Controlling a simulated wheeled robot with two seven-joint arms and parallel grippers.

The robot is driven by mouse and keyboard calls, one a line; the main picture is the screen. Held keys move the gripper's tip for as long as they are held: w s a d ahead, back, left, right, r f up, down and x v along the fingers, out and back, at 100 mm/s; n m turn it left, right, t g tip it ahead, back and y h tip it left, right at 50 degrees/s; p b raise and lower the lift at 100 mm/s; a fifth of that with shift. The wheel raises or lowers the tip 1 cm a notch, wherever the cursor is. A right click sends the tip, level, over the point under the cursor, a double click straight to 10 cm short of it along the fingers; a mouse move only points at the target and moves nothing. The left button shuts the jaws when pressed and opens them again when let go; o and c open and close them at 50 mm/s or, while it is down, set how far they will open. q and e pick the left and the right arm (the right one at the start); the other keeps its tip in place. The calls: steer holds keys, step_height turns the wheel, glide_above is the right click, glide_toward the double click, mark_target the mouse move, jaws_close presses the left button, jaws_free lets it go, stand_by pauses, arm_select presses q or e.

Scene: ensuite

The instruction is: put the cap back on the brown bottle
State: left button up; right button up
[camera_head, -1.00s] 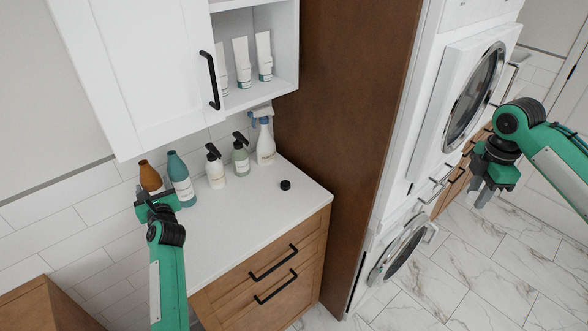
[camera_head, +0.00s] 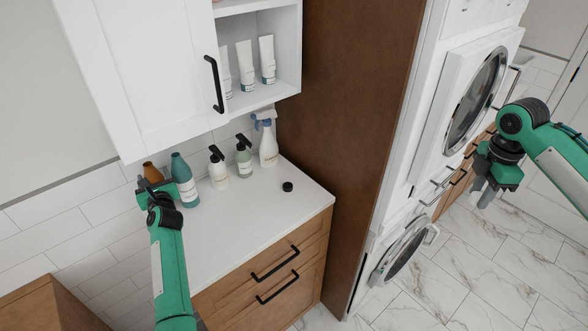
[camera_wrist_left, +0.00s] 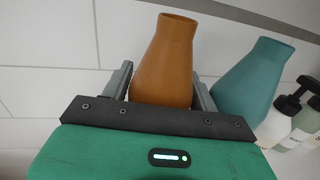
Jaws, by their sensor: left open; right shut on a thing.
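The brown bottle (camera_head: 151,172) stands upright and without a cap at the back left of the white counter, its lower part hidden behind my left gripper. My left gripper (camera_head: 154,189) is open, and in the left wrist view its fingers (camera_wrist_left: 161,78) lie on either side of the brown bottle (camera_wrist_left: 168,45). I cannot tell whether they touch it. A small round black cap (camera_head: 287,187) lies on the counter toward the right. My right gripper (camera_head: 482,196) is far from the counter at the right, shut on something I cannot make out.
A teal bottle (camera_head: 184,181) stands close on the right of the brown bottle. Two pump bottles (camera_head: 218,174) and a spray bottle (camera_head: 268,148) line the back wall. A white cabinet (camera_head: 135,80) hangs above. The counter's front (camera_head: 235,222) is clear.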

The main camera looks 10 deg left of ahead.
arm_select(q)
jaws_close()
stand_by(0.3)
steer(key=shift+r, duration=0.15)
